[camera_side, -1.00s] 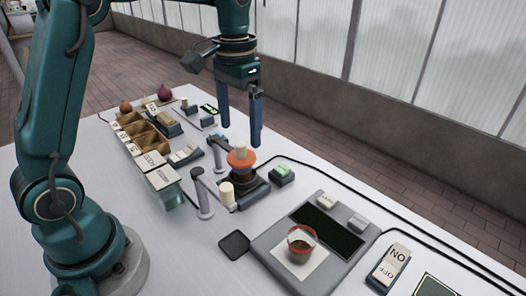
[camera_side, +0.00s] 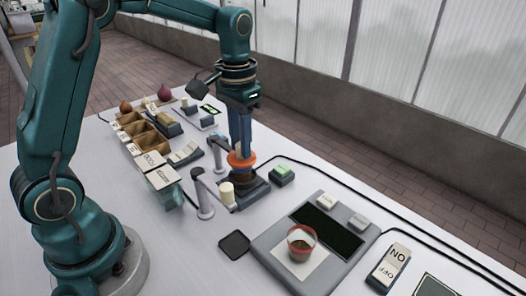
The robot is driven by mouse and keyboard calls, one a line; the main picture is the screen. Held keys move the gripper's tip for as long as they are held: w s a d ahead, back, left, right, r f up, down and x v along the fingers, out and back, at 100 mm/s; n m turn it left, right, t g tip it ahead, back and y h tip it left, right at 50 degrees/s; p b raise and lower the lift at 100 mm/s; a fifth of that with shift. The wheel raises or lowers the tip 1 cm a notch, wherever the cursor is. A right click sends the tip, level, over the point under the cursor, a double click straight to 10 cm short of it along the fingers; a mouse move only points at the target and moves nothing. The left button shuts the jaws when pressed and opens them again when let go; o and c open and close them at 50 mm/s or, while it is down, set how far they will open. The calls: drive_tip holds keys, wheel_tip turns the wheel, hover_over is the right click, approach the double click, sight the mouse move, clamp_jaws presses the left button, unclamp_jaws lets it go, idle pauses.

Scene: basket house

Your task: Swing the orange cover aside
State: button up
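The orange cover (camera_side: 241,165) is a round orange disc on a dark round body on a dark base. It is attached at a grey post with an arm on its left. My gripper (camera_side: 240,150) points straight down over the cover, its two fingers close together where the cover's cream knob stands. The fingers hide the knob, and they appear shut on it. The cover sits over the dark body.
A second grey post (camera_side: 204,198) with an arm and a cream knob (camera_side: 227,191) stands just in front. A green button box (camera_side: 281,174) is close on the right. Wooden bins (camera_side: 150,138) stand behind left.

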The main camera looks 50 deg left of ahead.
idle(0.5)
drive_tip(key=shift+w+a, duration=0.3)
drive_tip(key=shift+w, duration=0.7)
drive_tip(key=shift+w+a, duration=0.25)
drive_tip(key=shift+w, duration=0.7)
drive_tip(key=shift+w+a, duration=0.5)
drive_tip(key=shift+w, duration=0.35)
drive_tip(key=shift+w+a, duration=0.5)
drive_tip(key=shift+w, duration=0.3)
drive_tip(key=o, duration=1.4)
drive_tip(key=shift+c, duration=0.2)
